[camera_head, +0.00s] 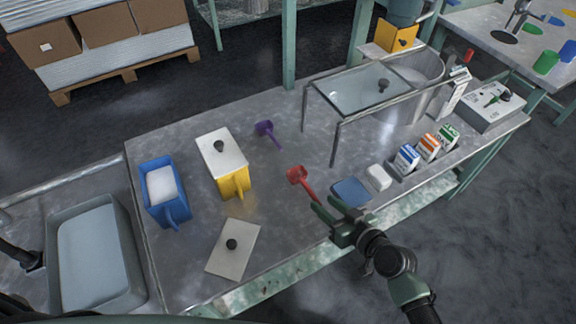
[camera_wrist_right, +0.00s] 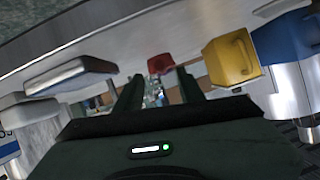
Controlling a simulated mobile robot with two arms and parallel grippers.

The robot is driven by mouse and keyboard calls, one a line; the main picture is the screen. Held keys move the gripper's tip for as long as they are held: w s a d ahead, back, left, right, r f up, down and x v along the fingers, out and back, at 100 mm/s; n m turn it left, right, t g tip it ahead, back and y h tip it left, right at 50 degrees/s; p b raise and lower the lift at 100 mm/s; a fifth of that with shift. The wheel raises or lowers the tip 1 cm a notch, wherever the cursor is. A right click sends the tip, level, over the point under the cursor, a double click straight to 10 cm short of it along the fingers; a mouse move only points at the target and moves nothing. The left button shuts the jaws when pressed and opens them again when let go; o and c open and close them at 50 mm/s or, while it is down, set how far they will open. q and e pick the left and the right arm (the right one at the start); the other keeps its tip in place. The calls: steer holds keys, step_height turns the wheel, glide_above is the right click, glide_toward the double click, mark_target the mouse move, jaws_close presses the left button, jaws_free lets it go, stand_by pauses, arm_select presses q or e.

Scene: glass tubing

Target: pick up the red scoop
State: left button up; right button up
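The red scoop (camera_head: 297,176) lies on the grey metal table, its handle pointing down and right toward my right gripper (camera_head: 325,214). In the right wrist view the red scoop (camera_wrist_right: 160,63) shows ahead, between and beyond the two fingertips of my right gripper (camera_wrist_right: 158,84). The fingers stand apart, at the end of the handle in the head view. Whether the handle is between them I cannot tell. My left gripper cannot be made out.
A purple scoop (camera_head: 267,130), yellow bin (camera_head: 236,182), blue bin (camera_head: 158,205) and flat lid (camera_head: 226,260) are farther left. A glass-topped stand (camera_head: 362,90) stands behind. Bare table surrounds the red scoop.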

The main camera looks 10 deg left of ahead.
mark_target(311, 191)
steer(key=shift+w+a+f, duration=0.1)
steer(key=shift+w+a, duration=0.3)
steer(key=shift+w, duration=0.05)
steer(key=shift+w+a+f, duration=0.2)
steer(key=shift+w+a, duration=0.25)
steer(key=shift+w, duration=0.1)
steer(key=x, duration=0.4)
steer(key=shift+w+a+f, duration=0.1)
steer(key=shift+w+a, duration=0.05)
steer(key=shift+w, duration=0.05)
steer(key=shift+w+a+f, duration=0.15)
steer(key=shift+w+a, duration=0.1)
arm_select(q)
steer(key=shift+s+d+r, duration=0.1)
steer(key=shift+s+d, duration=0.15)
arm_select(e)
steer(key=shift+w, duration=0.1)
arm_select(q)
steer(key=shift+w+a, duration=0.1)
steer(key=shift+w, duration=0.05)
arm_select(e)
jaws_close()
